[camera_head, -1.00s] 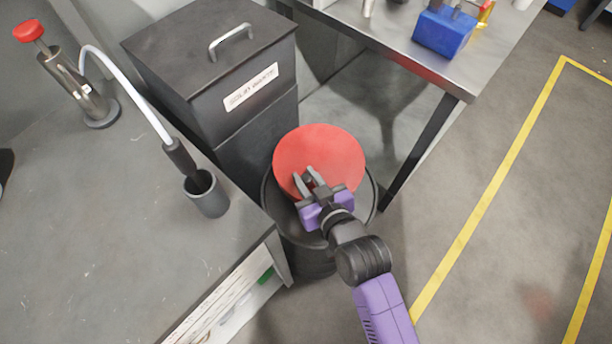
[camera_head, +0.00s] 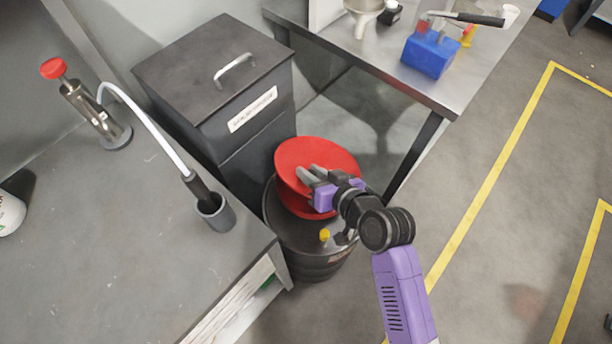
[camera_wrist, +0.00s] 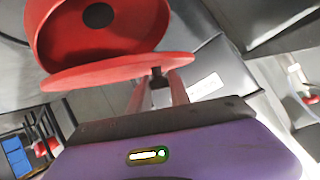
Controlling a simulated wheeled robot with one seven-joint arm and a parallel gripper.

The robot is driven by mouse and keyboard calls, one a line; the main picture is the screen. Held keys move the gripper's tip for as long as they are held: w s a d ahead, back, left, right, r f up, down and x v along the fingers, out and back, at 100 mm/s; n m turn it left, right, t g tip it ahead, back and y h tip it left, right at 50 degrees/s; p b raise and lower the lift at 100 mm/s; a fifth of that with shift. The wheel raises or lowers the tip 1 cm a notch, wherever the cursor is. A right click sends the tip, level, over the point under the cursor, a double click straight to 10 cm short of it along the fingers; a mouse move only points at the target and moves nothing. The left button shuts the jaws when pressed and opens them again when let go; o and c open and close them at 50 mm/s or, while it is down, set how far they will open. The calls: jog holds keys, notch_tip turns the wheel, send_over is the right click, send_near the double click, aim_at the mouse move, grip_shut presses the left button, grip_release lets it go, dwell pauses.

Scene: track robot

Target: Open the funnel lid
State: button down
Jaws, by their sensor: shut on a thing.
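The red funnel (camera_head: 295,196) sits on top of a dark drum (camera_head: 305,266). Its red lid (camera_head: 320,152) is tilted up from it, with the funnel's side showing below the lid. In the wrist view the lid (camera_wrist: 115,74) is seen nearly edge-on, apart from the funnel's open red bowl (camera_wrist: 60,35) with its dark centre hole. My gripper (camera_head: 308,174) is at the lid, and in the wrist view its fingers (camera_wrist: 157,78) close at the lid's edge. The exact grip point is partly hidden.
A yellow cap (camera_head: 324,235) stands on the drum's top. A dark lidded bin (camera_head: 215,85) is behind left. A grey bench (camera_head: 130,230) is at left, and a steel table (camera_head: 385,60) with a blue block (camera_head: 430,54) is behind right. Open floor lies at right.

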jog(key=w+d+r+m+g+y+p, duration=0.1)
jog(key=w+d+r+m+g+y, duration=0.3)
jog(key=w+d+r, duration=0.5)
jog(key=shift+w+d+m+g+y+p, duration=0.35)
jog(key=shift+w+m+g, duration=0.35)
jog(key=shift+w+m, duration=0.9)
jog(key=shift+w+r+n, duration=0.1)
jog(key=shift+w+n, duration=0.15)
jog(key=shift+n, duration=0.05)
jog(key=c, duration=1.2)
grip_release()
jog(key=shift+c, duration=0.2)
jog(key=shift+d, duration=0.1)
jog(key=v, duration=0.7)
jog(key=shift+d+r+b, duration=0.15)
jog(key=shift+d+b, duration=0.1)
jog(key=shift+b, duration=0.05)
jog(key=shift+s, duration=0.15)
